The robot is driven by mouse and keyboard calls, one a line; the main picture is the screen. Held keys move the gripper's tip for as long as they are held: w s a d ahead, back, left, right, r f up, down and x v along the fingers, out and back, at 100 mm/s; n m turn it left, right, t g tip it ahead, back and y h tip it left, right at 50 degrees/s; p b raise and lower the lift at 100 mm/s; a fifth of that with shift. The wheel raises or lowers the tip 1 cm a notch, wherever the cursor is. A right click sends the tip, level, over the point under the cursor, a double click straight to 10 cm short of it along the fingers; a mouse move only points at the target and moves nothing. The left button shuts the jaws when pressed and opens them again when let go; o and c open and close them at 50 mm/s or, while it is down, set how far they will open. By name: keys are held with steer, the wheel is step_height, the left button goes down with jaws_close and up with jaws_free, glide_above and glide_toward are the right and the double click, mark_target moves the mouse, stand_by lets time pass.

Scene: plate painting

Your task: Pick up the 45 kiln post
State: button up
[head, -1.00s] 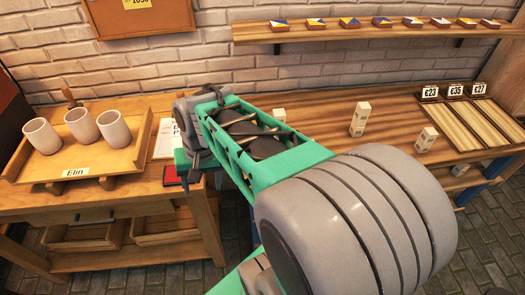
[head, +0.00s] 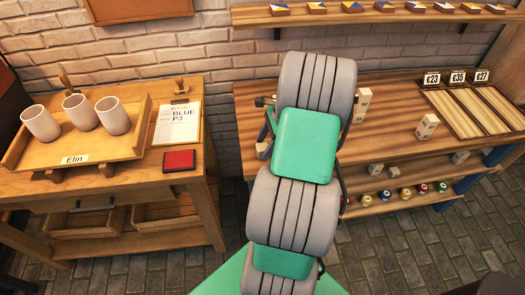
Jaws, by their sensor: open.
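A pale upright kiln post (head: 362,104), with small marks, stands on the right-hand table just right of my arm. A second pale post (head: 427,126) stands upright farther right, by the slatted boards. A small pale block (head: 262,150) shows at the left of my arm, partly covered by it. The marks are too small to read, so I cannot tell which post is the 45. My arm crosses the middle of the view over the table's left part. My gripper's fingers are hidden behind my arm.
The right-hand table (head: 400,93) has bare wood between the posts. Price signs (head: 457,77) stand at its right. The left table holds a tray (head: 100,148) with three cups and a red pad (head: 179,160).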

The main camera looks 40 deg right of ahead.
steer(key=shift+x, duration=0.9)
jaws_close()
